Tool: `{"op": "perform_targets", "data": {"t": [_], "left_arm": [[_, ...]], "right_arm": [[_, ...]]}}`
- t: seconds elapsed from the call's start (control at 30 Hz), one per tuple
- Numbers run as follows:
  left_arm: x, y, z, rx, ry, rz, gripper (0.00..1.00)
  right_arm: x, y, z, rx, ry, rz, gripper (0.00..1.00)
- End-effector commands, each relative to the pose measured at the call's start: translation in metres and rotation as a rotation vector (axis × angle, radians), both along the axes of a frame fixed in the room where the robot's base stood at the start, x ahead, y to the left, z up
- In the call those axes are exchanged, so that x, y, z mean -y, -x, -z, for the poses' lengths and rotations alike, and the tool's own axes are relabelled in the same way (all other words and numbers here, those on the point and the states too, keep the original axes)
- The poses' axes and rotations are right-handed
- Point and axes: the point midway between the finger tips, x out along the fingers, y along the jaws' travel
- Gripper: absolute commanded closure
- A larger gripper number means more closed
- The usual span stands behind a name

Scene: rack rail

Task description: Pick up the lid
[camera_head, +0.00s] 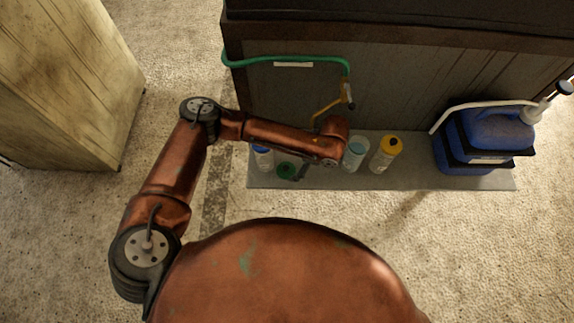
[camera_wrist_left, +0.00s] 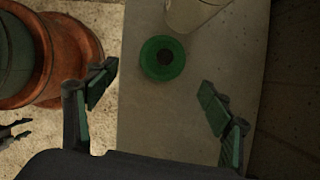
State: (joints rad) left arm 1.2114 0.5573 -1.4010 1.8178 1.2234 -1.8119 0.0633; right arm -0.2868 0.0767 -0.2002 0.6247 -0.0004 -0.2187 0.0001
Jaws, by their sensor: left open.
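The lid (camera_wrist_left: 163,58) is a round green disc with a dark centre, lying on a grey mat. It also shows in the head view as a small green patch (camera_head: 286,169), just below my left forearm. My left gripper (camera_wrist_left: 158,88) is open and empty, its green-padded fingers spread wide. In the wrist view the lid appears beyond the fingertips, between their lines and apart from both. In the head view my forearm hides most of this gripper. Dark prongs at the left edge of the wrist view may be my right gripper (camera_wrist_left: 15,133); they are cut off.
A white-and-blue bottle (camera_head: 263,157) stands left of the lid. A pale bottle (camera_head: 356,154), a yellow-capped bottle (camera_head: 385,153) and a blue jug (camera_head: 488,140) stand to the right. A dark panel with a green hose (camera_head: 290,60) rises behind the mat (camera_head: 430,180).

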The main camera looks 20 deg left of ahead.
Motion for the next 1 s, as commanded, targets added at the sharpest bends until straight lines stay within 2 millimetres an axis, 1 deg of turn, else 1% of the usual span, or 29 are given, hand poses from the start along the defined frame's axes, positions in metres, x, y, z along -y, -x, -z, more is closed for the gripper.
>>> {"op": "perform_targets", "data": {"t": [0.03, 0.13, 0.2, 0.27, 0.37, 0.5, 0.63, 0.77, 1.0], "left_arm": [[-0.002, 0.000, 0.007, -0.001, 0.000, 0.001, 0.26], [-0.004, -0.001, 0.012, -0.001, 0.000, 0.002, 0.26], [-0.007, -0.001, 0.017, -0.001, -0.001, 0.002, 0.26], [-0.011, -0.001, 0.024, 0.000, -0.001, 0.001, 0.26], [-0.020, -0.002, 0.038, -0.001, -0.001, 0.000, 0.26], [-0.027, -0.001, 0.055, -0.002, -0.001, -0.001, 0.26], [-0.028, -0.001, 0.056, 0.001, 0.001, -0.002, 0.26], [-0.028, -0.001, 0.055, 0.001, 0.001, -0.002, 0.26], [-0.028, -0.001, 0.055, 0.000, 0.001, -0.001, 0.43]], "right_arm": [[0.000, 0.010, 0.003, -0.012, 0.000, 0.002, 0.60], [0.001, 0.026, 0.004, -0.031, 0.002, 0.007, 0.60], [0.001, 0.034, 0.006, -0.043, 0.002, 0.009, 0.60], [0.002, 0.037, 0.008, -0.047, 0.003, 0.009, 0.60], [0.002, 0.036, 0.014, -0.046, 0.004, 0.008, 0.60], [0.003, 0.026, 0.017, -0.035, 0.003, 0.005, 0.60], [0.003, 0.016, 0.017, -0.021, 0.003, 0.002, 0.60], [0.003, 0.013, 0.017, -0.017, 0.003, 0.001, 0.60], [0.005, 0.020, 0.016, -0.025, 0.005, 0.003, 0.60]]}}
